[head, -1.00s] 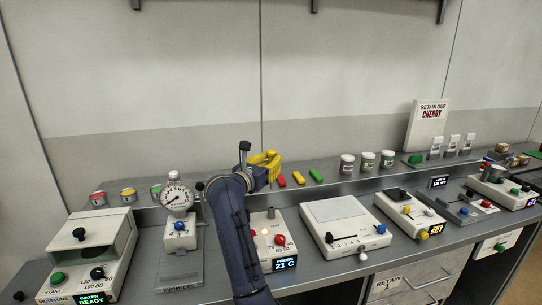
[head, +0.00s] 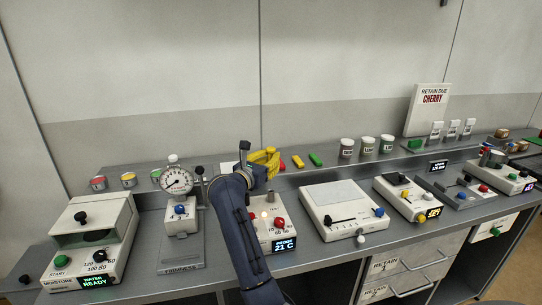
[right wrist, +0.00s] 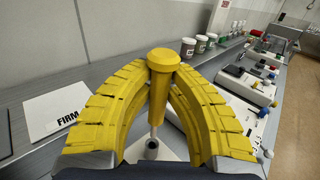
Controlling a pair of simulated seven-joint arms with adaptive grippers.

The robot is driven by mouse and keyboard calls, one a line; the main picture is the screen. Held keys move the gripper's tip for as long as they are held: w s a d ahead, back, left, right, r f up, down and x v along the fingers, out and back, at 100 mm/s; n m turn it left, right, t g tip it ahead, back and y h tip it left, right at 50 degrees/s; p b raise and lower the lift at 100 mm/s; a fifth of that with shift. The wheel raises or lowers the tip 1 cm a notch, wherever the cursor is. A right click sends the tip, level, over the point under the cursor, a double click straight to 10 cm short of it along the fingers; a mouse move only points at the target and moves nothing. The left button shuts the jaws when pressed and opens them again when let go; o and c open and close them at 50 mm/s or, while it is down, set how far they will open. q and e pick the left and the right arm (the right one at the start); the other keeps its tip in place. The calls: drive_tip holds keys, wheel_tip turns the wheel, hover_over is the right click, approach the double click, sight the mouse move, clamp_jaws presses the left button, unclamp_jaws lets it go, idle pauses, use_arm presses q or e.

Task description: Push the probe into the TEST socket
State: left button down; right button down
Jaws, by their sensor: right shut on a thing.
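My right gripper (head: 264,163) is above the back of the probe station (head: 262,238), whose display reads 21 C. In the right wrist view, its two yellow ribbed fingers (right wrist: 160,100) are shut on the yellow handle of the probe (right wrist: 163,62). The probe's thin pale shaft points down between the fingers. A dark round socket (right wrist: 152,152) lies at the shaft's lower end on the pale housing. I cannot tell whether the tip is in it or just above it. The gripper and arm hide part of the station in the head view. My left gripper is not in view.
The dial gauge stand (head: 178,185) is left of my arm, and a white slider box (head: 343,208) is to the right. Coloured bars (head: 316,159) and labelled jars (head: 367,145) stand on the shelf behind. The station has a red knob (head: 279,223).

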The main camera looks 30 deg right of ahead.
drive_tip(key=shift+f, duration=0.7)
drive_tip(key=shift+w+d, duration=0.1)
idle(0.7)
drive_tip(key=w+d+n+g+y, duration=0.2)
drive_tip(key=w+d+n+g, duration=0.3)
drive_tip(key=g, duration=0.6)
drive_tip(key=shift+w+d+n, duration=0.2)
drive_tip(key=shift+w+n, duration=0.15)
drive_tip(key=shift+n, duration=0.95)
idle(0.8)
idle(0.5)
drive_tip(key=c, duration=1.7)
unclamp_jaws()
